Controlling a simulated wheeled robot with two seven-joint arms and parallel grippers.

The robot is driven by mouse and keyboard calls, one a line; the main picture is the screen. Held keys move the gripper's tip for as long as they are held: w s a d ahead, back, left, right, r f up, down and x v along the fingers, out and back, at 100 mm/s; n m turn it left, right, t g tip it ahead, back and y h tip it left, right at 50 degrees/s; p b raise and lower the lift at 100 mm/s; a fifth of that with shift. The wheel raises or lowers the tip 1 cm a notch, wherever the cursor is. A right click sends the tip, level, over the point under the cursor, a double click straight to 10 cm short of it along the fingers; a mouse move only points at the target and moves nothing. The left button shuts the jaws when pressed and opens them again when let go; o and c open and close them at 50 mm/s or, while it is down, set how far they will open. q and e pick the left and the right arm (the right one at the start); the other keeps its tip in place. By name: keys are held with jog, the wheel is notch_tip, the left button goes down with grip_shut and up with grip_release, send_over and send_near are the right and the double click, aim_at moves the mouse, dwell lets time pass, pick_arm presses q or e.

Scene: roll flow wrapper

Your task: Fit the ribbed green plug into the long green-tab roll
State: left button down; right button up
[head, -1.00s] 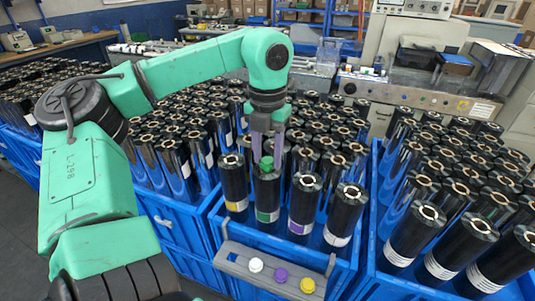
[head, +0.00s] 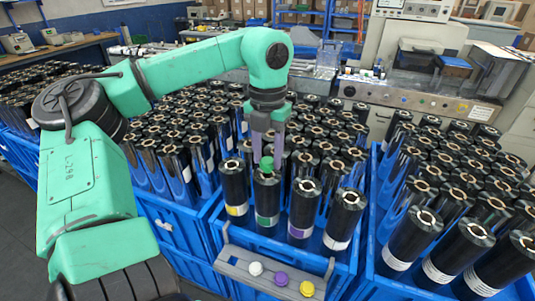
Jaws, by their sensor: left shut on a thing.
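The green plug (head: 267,163) is between the fingertips of my left gripper (head: 267,150), which is shut on it. The plug is at the top of the long black roll with the green tab (head: 267,205), in line with its top end. I cannot tell how deep the plug sits in the core, as the fingers and plug hide the hole. The roll stands upright in the front row of a blue crate (head: 262,247). My right gripper is not in view.
Close beside the green-tab roll stand a yellow-tab roll (head: 233,185), a purple-tab roll (head: 304,208) and a white-tab roll (head: 344,217). A grey rack (head: 238,265) at the crate's front holds white (head: 255,268), purple (head: 281,279) and yellow (head: 306,288) plugs. Crates of black rolls surround this.

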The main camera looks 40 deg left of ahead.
aim_at(267, 160)
pick_arm(q)
jog(key=shift+r, duration=0.1)
dwell(0.3)
jog(key=shift+r+p, duration=0.6)
jog(key=shift+r, duration=0.15)
dwell(0.4)
jog(key=c, duration=0.7)
grip_release()
notch_tip(267, 160, up, 11)
jog(key=p, duration=0.8)
jog(key=shift+p, duration=0.3)
